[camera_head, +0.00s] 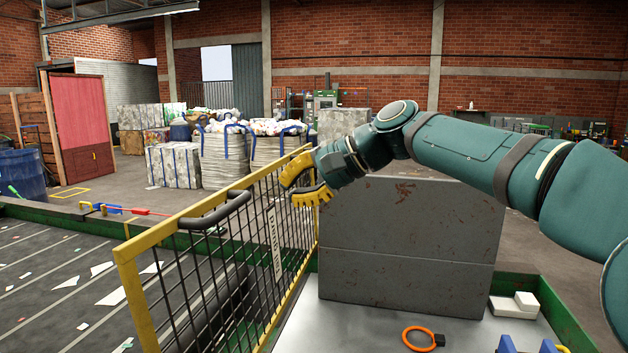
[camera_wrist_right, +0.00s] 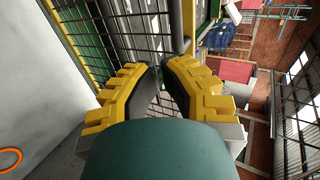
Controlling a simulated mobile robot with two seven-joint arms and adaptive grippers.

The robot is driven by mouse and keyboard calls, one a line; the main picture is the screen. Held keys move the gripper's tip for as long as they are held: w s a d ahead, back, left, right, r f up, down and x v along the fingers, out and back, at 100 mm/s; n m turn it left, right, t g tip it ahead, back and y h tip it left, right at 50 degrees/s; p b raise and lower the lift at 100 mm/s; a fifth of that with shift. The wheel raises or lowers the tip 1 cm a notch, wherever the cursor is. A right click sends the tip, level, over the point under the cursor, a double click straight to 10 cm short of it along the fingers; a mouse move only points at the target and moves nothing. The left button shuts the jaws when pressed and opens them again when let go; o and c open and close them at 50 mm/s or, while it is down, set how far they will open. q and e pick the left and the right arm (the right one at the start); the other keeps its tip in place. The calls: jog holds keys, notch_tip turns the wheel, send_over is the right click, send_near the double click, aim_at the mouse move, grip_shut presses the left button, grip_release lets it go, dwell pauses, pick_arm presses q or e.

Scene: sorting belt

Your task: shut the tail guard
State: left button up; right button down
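The tail guard (camera_head: 272,232) is a yellow-framed black mesh panel with a black handle (camera_head: 215,210) on its top rail. It stands upright at the belt's end, slanting away from front left to back right. My right gripper (camera_head: 288,188) has yellow fingers and is at the guard's far upper end, well beyond the handle. In the right wrist view the fingertips (camera_wrist_right: 160,66) nearly meet with nothing seen between them. The mesh (camera_wrist_right: 105,35) and a dark bar, probably the handle (camera_wrist_right: 176,25), lie beyond them. Contact with the guard cannot be told. My left gripper is not in view.
The dark belt (camera_head: 50,290) with scraps lies left of the guard. A grey metal box (camera_head: 410,245) stands right of it on a bench with an orange ring (camera_head: 420,338) and white blocks (camera_head: 514,304). Bales and bags (camera_head: 222,155) stand behind.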

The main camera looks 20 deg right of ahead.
jog(key=r+x, duration=0.1)
jog(key=x, duration=0.6)
jog(key=shift+w+a, duration=0.2)
jog(key=shift+a, duration=0.1)
